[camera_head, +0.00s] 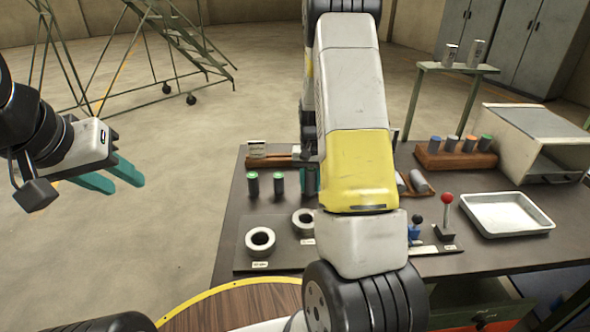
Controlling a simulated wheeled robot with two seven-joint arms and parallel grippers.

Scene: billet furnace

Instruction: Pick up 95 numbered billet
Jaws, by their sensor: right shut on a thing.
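Two dark billets with green tops stand upright on the left part of the dark table: one billet (253,185) and another billet (279,185) beside it. No number on them is readable. My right arm crosses the middle of the view and hides most of my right gripper (310,180); a bit of teal finger and a dark upright billet show at the arm's left edge, in line with the two billets. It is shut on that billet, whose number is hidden. My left gripper (117,177) is open and empty over the floor, left of the table.
Two pale rings (260,240) lie at the table's front left. A brown rack (455,156) holds several capped billets. A white tray (507,213), a red-knobbed lever (446,215) and a grey furnace box (535,140) are on the right. Two cylinders stand on a green stand (457,69).

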